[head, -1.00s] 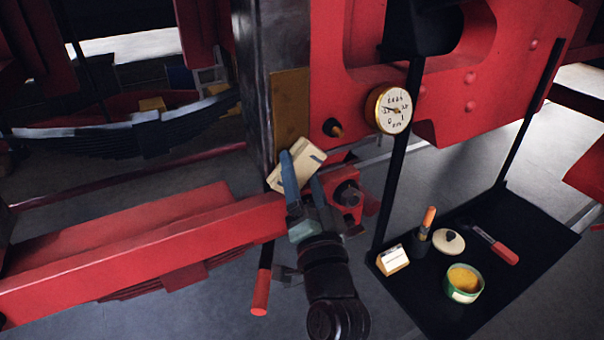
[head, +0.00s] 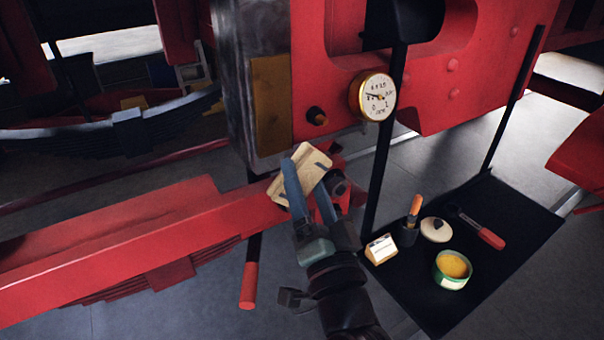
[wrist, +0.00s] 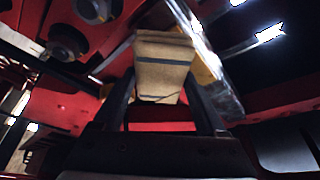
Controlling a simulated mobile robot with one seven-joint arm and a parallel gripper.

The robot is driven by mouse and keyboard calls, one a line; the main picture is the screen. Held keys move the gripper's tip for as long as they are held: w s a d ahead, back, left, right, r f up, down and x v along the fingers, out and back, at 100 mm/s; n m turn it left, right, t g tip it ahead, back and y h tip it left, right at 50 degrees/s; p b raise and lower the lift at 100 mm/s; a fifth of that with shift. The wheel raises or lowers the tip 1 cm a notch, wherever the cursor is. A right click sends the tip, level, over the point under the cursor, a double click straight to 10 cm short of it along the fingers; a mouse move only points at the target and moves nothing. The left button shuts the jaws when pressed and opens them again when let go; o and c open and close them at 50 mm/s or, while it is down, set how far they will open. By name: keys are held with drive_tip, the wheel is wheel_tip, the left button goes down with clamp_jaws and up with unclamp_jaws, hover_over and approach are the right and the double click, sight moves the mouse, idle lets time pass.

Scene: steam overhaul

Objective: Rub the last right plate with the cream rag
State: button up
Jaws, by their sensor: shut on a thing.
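My gripper (head: 308,185) is shut on the cream rag (head: 301,174), a folded pad with a dark stripe. The rag also shows between the fingers in the wrist view (wrist: 163,65). A tall brownish-yellow plate (head: 270,105) is on the face of a dark metal block, beside a red frame. The rag is below and to the right of the plate in the head view, and looks apart from it. A thin yellowish strip beside the rag in the wrist view may be the plate. The rag's far side is hidden.
A round gauge (head: 373,96) and a dark knob (head: 317,117) stick out right of the plate. A red beam (head: 110,240) runs at the left. A black hanging tray (head: 510,215) at the right bears a green tin (head: 452,270), a lid, a brush and a card.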

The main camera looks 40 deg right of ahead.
drive_tip(key=shift+s+a+f+b, duration=0.15)
drive_tip(key=shift+s+b, duration=0.15)
drive_tip(key=shift+s, duration=0.35)
drive_tip(key=shift+s+a, duration=0.2)
drive_tip(key=shift+s, duration=0.6)
